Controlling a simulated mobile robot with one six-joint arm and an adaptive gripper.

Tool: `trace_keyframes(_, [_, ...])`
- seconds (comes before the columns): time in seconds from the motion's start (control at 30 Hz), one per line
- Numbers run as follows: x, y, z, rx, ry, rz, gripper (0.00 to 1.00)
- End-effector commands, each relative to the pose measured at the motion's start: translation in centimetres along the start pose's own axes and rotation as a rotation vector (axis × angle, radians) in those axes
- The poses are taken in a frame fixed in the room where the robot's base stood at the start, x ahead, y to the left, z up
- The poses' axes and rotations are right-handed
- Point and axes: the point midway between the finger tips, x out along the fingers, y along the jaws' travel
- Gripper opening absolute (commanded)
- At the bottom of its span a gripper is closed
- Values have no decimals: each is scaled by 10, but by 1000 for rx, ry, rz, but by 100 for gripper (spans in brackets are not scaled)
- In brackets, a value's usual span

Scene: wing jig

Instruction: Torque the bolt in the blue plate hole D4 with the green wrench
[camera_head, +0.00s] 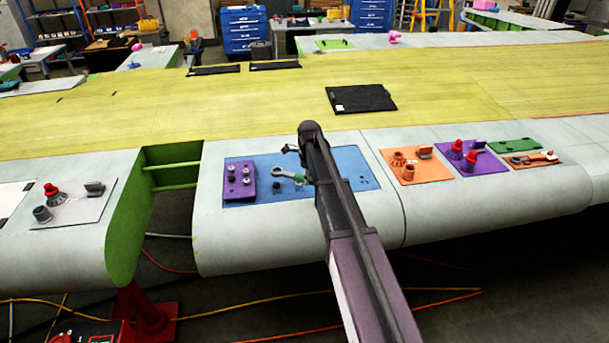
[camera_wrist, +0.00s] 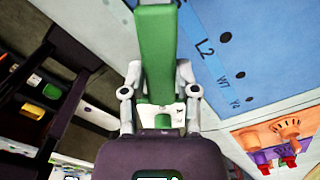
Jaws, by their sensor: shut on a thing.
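My gripper (camera_wrist: 159,76) is shut on the green wrench (camera_wrist: 155,45), with one grey finger on each side of its handle. In the head view, the grey ring end of the wrench (camera_head: 279,172) shows left of my arm, over the blue plate (camera_head: 348,160). My arm hides most of the handle and my gripper there. The blue plate in the wrist view (camera_wrist: 222,22) shows dark holes and the labels L2 and W7. A purple block (camera_head: 239,192) with several bolts sits at the plate's left side. Hole D4 cannot be made out.
Right of the blue plate, an orange plate (camera_head: 428,176) and a purple plate (camera_head: 488,166) carry fittings. A dark flat panel (camera_head: 361,98) lies on the yellow wing skin behind. An open green-walled gap (camera_head: 171,155) is left of the plate.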

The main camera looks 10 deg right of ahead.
Motion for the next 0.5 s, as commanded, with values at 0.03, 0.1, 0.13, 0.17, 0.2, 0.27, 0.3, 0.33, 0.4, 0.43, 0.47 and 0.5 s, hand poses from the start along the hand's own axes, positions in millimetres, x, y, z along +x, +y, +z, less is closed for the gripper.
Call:
trace_keyframes(0.03, [0, 1, 2, -3, 0, 0, 0])
trace_keyframes(0.1, [0, 3, 4, -7, 0, 0, 0])
trace_keyframes(0.13, [0, 4, 5, -9, 0, 0, 0])
trace_keyframes(0.17, [0, 4, 6, -10, 0, 0, 0])
trace_keyframes(0.2, [0, 5, 7, -12, 0, 0, 0])
trace_keyframes(0.27, [1, 6, 8, -13, 0, 0, 0])
trace_keyframes(0.3, [1, 6, 8, -14, 0, 0, 0])
trace_keyframes(0.33, [2, 6, 9, -15, 0, 0, 0])
trace_keyframes(0.4, [4, 7, 9, -16, 0, 0, 0])
trace_keyframes(0.43, [5, 7, 10, -16, 0, 0, 0])
trace_keyframes(0.47, [6, 7, 10, -17, 0, 0, 0])
trace_keyframes(0.5, [8, 7, 10, -17, 0, 0, 0])
